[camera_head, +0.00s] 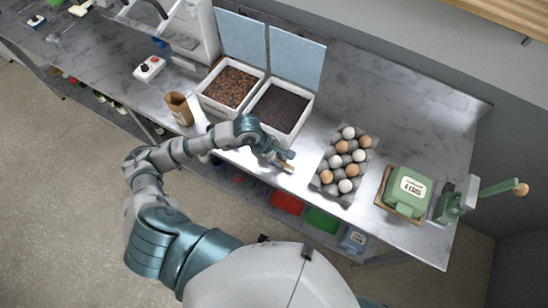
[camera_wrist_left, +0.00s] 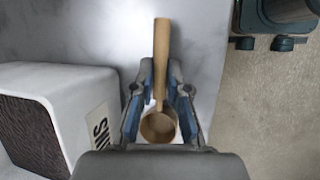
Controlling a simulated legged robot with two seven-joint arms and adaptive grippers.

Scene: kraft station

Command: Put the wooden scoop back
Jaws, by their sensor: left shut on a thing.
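The wooden scoop (camera_wrist_left: 161,60) is between the fingers of my left gripper (camera_wrist_left: 160,95), which is shut on it near its round bowl. In the left wrist view its handle points up the picture and its bowl sits low between the fingers. In the head view my left gripper (camera_head: 286,160) is near the counter's front edge, right of the bin of dark beans (camera_head: 280,106), with a small piece of the scoop (camera_head: 287,168) showing. I cannot tell whether the scoop touches the counter. My right gripper is in neither view.
A bin of brown beans (camera_head: 229,87) stands left of the dark one, both with lids up. An egg tray (camera_head: 328,187) and a green scale-like box (camera_head: 407,190) are to the right. The counter behind the eggs is clear.

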